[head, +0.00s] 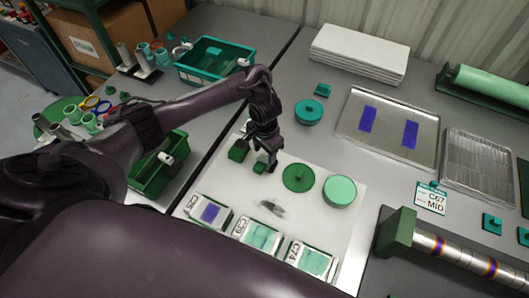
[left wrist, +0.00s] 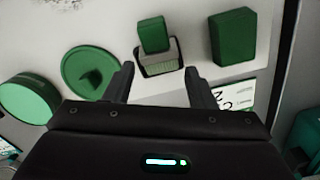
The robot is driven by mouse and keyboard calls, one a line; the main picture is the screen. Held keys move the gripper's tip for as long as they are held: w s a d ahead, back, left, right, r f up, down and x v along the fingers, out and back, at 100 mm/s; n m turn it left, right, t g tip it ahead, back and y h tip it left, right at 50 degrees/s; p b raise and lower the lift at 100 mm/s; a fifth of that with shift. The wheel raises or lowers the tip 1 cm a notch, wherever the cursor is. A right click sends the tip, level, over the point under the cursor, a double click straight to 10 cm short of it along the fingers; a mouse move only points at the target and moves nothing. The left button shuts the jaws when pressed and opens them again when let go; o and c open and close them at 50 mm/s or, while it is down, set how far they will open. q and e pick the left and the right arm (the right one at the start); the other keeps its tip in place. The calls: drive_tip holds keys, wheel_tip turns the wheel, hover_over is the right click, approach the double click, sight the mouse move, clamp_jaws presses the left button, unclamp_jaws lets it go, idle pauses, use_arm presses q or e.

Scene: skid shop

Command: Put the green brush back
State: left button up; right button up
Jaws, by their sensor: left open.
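The green brush (left wrist: 154,36), with a green handle block and pale bristles in a dark frame, shows in the left wrist view just beyond the fingertips. In the head view the brush (head: 261,168) is partly hidden by my left gripper (head: 264,157), which hangs over the white mat. My left gripper also shows in the left wrist view (left wrist: 159,80). It is open, with its two fingers apart and the brush lined up between and beyond them. I cannot tell whether the fingers touch it. My right gripper is not in view.
A green block (head: 238,152) stands left of the brush on the white mat (head: 335,215). A dark green disc (head: 298,177) and a lighter green round tin (head: 339,191) are to its right. Several labelled boxes (head: 259,236) line the mat's front. A metal tray (head: 385,147) lies behind right.

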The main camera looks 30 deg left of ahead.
sight(265, 159)
use_arm(q)
wheel_tip(265, 159, up, 12)
drive_tip(key=p, duration=0.6)
drive_tip(key=shift+f, duration=0.15)
